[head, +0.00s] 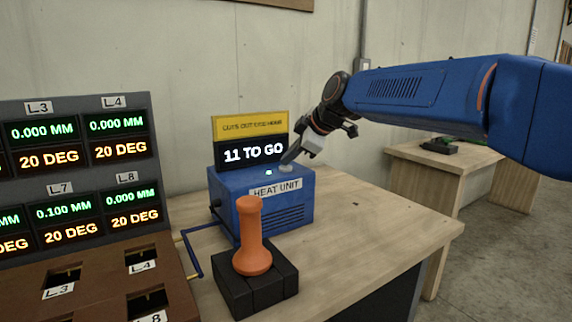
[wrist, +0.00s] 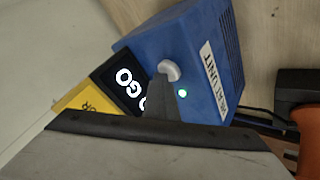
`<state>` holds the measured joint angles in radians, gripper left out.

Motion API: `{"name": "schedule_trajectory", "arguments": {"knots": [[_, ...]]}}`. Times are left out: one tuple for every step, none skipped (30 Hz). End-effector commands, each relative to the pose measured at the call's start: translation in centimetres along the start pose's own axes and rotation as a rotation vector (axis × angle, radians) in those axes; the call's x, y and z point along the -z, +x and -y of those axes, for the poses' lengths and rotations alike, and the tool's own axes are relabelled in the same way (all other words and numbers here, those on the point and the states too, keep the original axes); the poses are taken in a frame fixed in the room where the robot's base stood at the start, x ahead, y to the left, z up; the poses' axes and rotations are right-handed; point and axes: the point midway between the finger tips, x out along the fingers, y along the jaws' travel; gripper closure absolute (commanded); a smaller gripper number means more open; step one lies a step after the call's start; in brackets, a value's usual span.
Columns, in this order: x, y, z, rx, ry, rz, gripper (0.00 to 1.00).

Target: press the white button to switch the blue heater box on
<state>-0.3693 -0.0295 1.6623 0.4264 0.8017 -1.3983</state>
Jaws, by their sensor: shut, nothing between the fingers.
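The blue heater box (head: 232,187), labelled HEAT UNIT, stands on the wooden table. Its white round button (wrist: 172,69) is on the top face, and a small lit green lamp (wrist: 182,93) is beside it. The lamp also shows in the head view (head: 268,172). My gripper (head: 289,158) is shut and empty, reaching down from the right to the top of the box. In the wrist view its dark fingertip (wrist: 160,82) overlaps the button's edge. I cannot tell whether it touches the button. A black display (head: 252,152) behind the box reads 11 TO GO.
A yellow sign (head: 250,125) tops the display. An orange handle (head: 251,240) stands on a black block (head: 262,290) in front of the box. A panel of lit readouts (head: 75,150) is at left. Bare table (head: 385,235) lies to the right.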

Motion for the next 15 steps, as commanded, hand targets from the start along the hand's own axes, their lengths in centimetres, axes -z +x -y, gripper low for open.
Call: {"name": "schedule_trajectory", "arguments": {"knots": [[-0.08,0.12,0.07,0.004,0.001,0.002,1.0],[-0.04,0.06,0.02,0.004,0.0,0.002,1.0],[0.03,-0.03,-0.06,0.004,0.0,0.002,1.0],[0.08,-0.09,-0.12,0.004,0.0,0.002,1.0],[0.13,-0.16,-0.17,0.004,0.0,0.002,1.0],[0.18,-0.22,-0.22,0.004,0.0,0.002,1.0],[0.2,-0.25,-0.24,0.004,0.0,0.002,1.0],[0.21,-0.27,-0.25,0.003,0.0,0.002,1.0],[0.21,-0.27,-0.25,0.003,0.0,0.002,1.0],[0.22,-0.28,-0.25,0.003,0.0,0.002,1.0],[0.22,-0.29,-0.26,0.003,0.0,0.002,1.0],[0.23,-0.3,-0.26,0.003,0.0,0.002,1.0],[0.24,-0.32,-0.27,0.003,0.0,0.001,1.0],[0.27,-0.35,-0.3,0.002,0.0,0.001,1.0],[0.34,-0.44,-0.37,0.002,0.0,0.001,1.0]]}}
